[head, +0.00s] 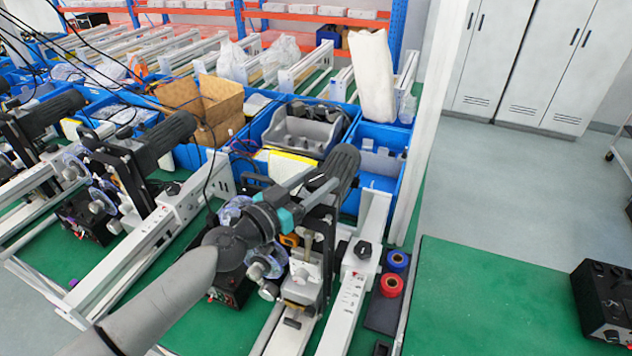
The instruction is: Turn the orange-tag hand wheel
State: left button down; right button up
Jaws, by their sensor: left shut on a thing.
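My left arm reaches in from the lower left. My left gripper (316,192), with a teal band at its wrist, is at the near machine with the black cylinder (342,165). It is shut on what appears to be the hand wheel, which is mostly hidden behind the gripper and wrist. An orange tag (290,240) shows just below the gripper, on the same machine. How far the wheel is turned cannot be seen. My right gripper is not in view.
Similar machines (150,145) stand to the left on white rails. Blue bins (380,140) and a cardboard box (210,105) are behind. The green bench (490,300) at right is mostly clear, with a black control box (605,300).

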pick_arm(q)
jog(key=shift+c, duration=1.3)
grip_release()
jog(key=shift+a, duration=0.1)
jog(key=v, duration=0.3)
jog(key=b+v, duration=0.1)
jog(key=v, duration=0.3)
jog(key=shift+s+a+f, duration=0.15)
jog(key=shift+s+f, duration=0.05)
jog(key=shift+s, duration=0.05)
jog(key=b, duration=0.4)
send_near(308, 188)
jog(key=shift+v, duration=1.55)
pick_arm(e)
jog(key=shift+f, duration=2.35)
pick_arm(q)
jog(key=shift+r, duration=0.15)
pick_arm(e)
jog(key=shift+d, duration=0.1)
